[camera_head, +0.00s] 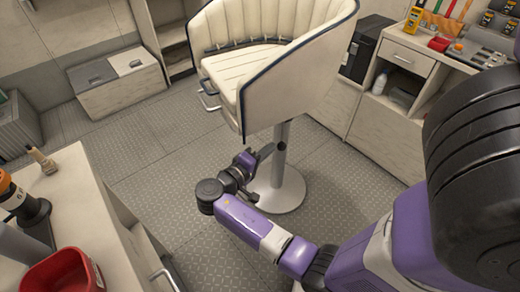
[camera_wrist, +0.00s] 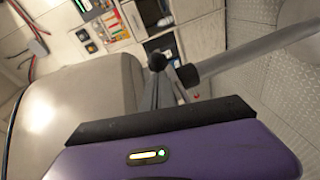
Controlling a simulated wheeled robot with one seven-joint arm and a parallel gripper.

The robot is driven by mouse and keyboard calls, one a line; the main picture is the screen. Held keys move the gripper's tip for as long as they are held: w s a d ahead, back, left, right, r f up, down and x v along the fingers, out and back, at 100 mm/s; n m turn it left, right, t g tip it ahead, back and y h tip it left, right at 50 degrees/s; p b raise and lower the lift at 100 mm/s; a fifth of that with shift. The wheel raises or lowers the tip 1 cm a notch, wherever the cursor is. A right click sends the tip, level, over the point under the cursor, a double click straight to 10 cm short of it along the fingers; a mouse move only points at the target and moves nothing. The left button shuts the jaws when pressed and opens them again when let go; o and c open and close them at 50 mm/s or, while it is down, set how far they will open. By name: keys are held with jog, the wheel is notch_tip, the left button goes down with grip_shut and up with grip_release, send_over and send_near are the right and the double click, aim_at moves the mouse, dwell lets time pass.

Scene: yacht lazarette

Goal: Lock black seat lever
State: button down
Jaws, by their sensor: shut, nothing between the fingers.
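The cream seat (camera_head: 285,70) stands on a grey post (camera_head: 281,150) with a round base (camera_head: 277,192). My gripper (camera_head: 266,151) is low beside the post, under the seat's front edge. In the wrist view, my gripper (camera_wrist: 165,80) is shut and empty, its grey fingers pointing toward the post (camera_wrist: 245,54). A black knob (camera_wrist: 156,61), which looks like the end of the seat lever, shows just beyond the fingertips. I cannot tell whether they touch. A dark part (camera_wrist: 188,75) sits at the post beside it. The lever is not clear in the head view.
A counter with a red bin (camera_head: 62,272) stands at the lower left. A white drawer cabinet (camera_head: 404,60) with tools on top is at the right. A low box (camera_head: 115,80) is at the back left. The metal floor (camera_head: 140,150) left of the seat is clear.

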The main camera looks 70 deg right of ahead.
jog(key=shift+s, duration=0.15)
jog(key=s+d+n+t+h+p, duration=0.1)
jog(key=s+d+n+t+p, duration=0.2)
jog(key=s, duration=1)
jog(key=shift+s+d+n+t+p, duration=0.35)
jog(key=shift+d+n+t, duration=0.65)
jog(key=shift+t, duration=0.7)
jog(key=shift+s+d, duration=0.1)
jog(key=shift+d, duration=0.15)
